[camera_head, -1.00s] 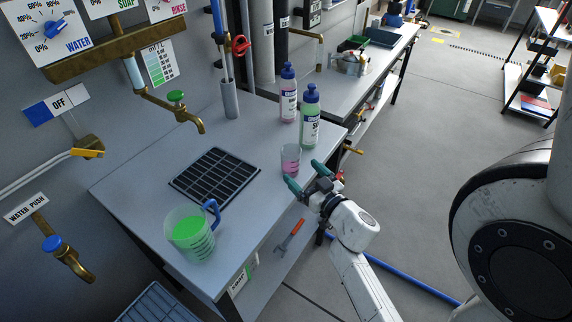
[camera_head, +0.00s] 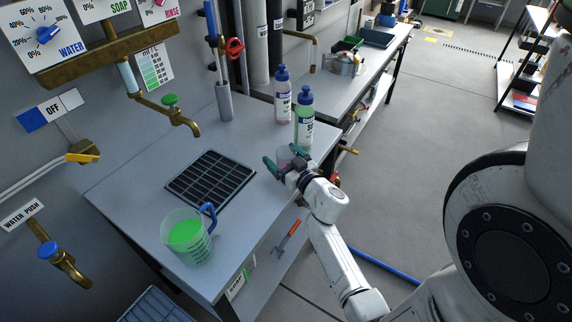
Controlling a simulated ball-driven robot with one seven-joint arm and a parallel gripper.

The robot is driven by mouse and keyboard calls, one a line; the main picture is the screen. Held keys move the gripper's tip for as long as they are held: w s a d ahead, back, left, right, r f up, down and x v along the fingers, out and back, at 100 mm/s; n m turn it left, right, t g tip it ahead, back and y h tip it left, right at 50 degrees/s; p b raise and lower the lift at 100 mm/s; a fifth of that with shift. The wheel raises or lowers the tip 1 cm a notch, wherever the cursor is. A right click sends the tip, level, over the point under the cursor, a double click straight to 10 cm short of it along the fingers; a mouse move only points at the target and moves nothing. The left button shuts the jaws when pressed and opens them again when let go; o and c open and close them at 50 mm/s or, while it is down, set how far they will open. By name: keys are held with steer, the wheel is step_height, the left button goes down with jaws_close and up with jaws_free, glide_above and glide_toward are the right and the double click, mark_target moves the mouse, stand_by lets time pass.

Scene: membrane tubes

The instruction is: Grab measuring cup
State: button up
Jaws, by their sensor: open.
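A clear measuring cup (camera_head: 187,238) with a blue handle and bright green liquid stands upright at the near end of the bench. A smaller clear cup (camera_head: 284,153) with pink liquid stands near the bench's right edge, mostly hidden behind my gripper. My gripper (camera_head: 283,163) is open, with its green fingertips apart at the small cup. The small cup appears between or just behind the fingers; I cannot tell whether they touch it. The green-filled cup is well to the left of my gripper and apart from it.
Two blue-capped bottles, one pink (camera_head: 283,97) and one green (camera_head: 304,118), stand just behind the small cup. A black drain grate (camera_head: 210,180) lies in the bench (camera_head: 130,190). A brass tap (camera_head: 185,122) hangs over the back. The bench between grate and green-filled cup is clear.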

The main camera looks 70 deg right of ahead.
steer(key=shift+c, duration=0.3)
steer(key=c, duration=1)
steer(key=shift+r, duration=0.25)
steer(key=shift+r+p, duration=0.85)
steer(key=shift+r, duration=0.35)
steer(key=shift+s+a+r+p, duration=0.75)
steer(key=shift+s+a+r, duration=0.35)
steer(key=shift+s+r, duration=0.8)
steer(key=shift+s+a+r+p, duration=0.7)
steer(key=shift+s+a+r, duration=0.55)
steer(key=shift+s, duration=0.9)
steer(key=shift+s+a+r+p, duration=0.75)
steer(key=shift+s+a+r, duration=0.15)
steer(key=shift+s+r, duration=1.1)
